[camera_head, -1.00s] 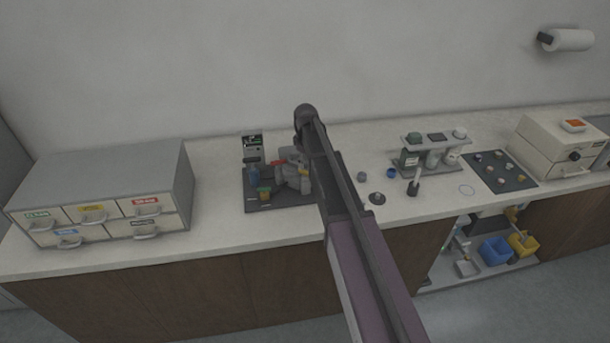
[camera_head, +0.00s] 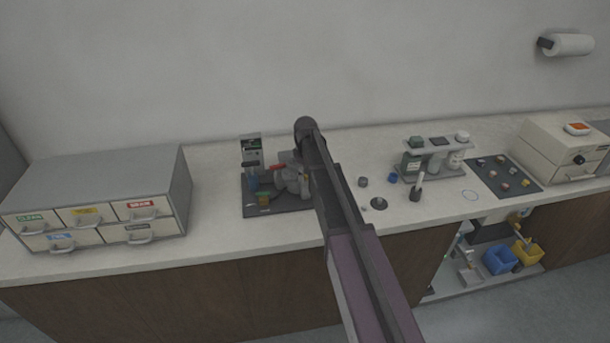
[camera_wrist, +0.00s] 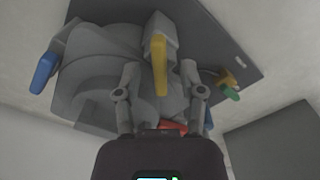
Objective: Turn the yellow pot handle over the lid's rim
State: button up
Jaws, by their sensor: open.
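The yellow pot handle (camera_wrist: 159,64) is a flat, upright bar on the grey round body of the press (camera_wrist: 88,62) in the wrist view. My gripper (camera_wrist: 159,76) is open, with one finger on each side of the handle in the picture; I see no clear contact. I cannot tell the lid's rim apart from the other grey parts. In the head view the press (camera_head: 290,184) stands on a dark base plate (camera_head: 277,210), partly hidden by my arm, which also hides most of the gripper.
A blue handle (camera_wrist: 43,72) sticks out at the left of the wrist view. A green-tipped yellow part (camera_wrist: 230,86) is at the right, and a red part (camera_wrist: 173,128) lies near the gripper's palm. A drawer cabinet (camera_head: 100,185) stands left of the press; a bottle rack (camera_head: 436,150) stands right.

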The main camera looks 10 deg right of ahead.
grip_shut()
jog(key=shift+m, duration=0.4)
jog(key=m, duration=0.7)
dwell(0.5)
grip_release()
